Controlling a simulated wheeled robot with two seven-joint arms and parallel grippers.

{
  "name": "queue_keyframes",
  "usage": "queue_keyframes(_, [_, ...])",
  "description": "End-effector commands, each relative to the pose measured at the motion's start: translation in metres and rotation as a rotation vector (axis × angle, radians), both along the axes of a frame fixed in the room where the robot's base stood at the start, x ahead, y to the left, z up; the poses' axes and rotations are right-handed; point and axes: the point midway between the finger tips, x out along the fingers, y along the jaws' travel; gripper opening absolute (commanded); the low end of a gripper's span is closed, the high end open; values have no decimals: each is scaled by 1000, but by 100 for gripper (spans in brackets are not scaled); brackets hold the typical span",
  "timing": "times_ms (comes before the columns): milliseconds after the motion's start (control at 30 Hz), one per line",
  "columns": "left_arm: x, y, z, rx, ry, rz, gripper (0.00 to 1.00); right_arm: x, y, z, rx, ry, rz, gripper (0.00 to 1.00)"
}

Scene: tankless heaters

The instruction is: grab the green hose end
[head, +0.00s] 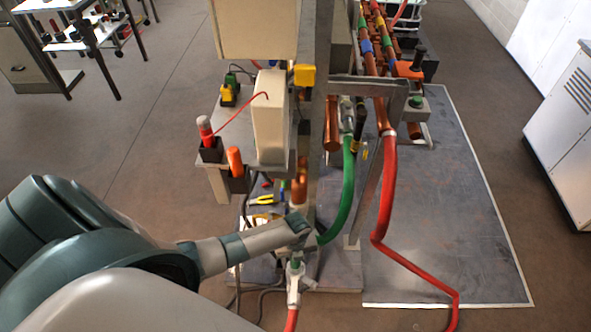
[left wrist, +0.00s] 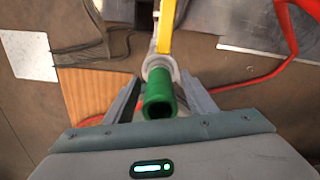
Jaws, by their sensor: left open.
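The green hose (head: 348,185) hangs down beside the metal frame in the head view and curves left at its bottom, close to my left gripper (head: 303,228). My gripper hides where that lower end stops. In the left wrist view, a green tube end (left wrist: 158,103) with a dark open mouth faces the camera. A pale collar (left wrist: 158,64) sits just behind it. The tube end lies between the two spread fingers of my left gripper (left wrist: 160,82), which is open. A gap shows beside the tube on both sides. My right gripper is not in view.
A red hose (head: 387,190) hangs to the right and runs down to the floor plate (head: 455,230). A pale fitting (head: 294,285) with a red hose stands just below my left gripper. A small bench (head: 225,120) with tools stands left of the frame.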

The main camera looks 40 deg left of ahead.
Motion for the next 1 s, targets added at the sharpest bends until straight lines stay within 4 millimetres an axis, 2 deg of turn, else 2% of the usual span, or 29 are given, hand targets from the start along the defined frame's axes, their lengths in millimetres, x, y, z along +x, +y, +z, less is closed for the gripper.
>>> queue_keyframes(533, [0, 0, -2, 0, 0, -1, 51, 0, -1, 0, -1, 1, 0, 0])
queue_keyframes(567, [0, 0, -2, 1, -1, -1, 46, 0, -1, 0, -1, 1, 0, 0])
queue_keyframes(700, [0, 0, -2, 0, 0, -1, 12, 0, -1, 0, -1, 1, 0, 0])
queue_keyframes(767, [0, 0, -2, 1, 1, -1, 0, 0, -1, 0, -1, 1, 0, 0])
queue_keyframes(1000, [0, 1, -2, 1, -1, 0, 0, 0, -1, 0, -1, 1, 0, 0])
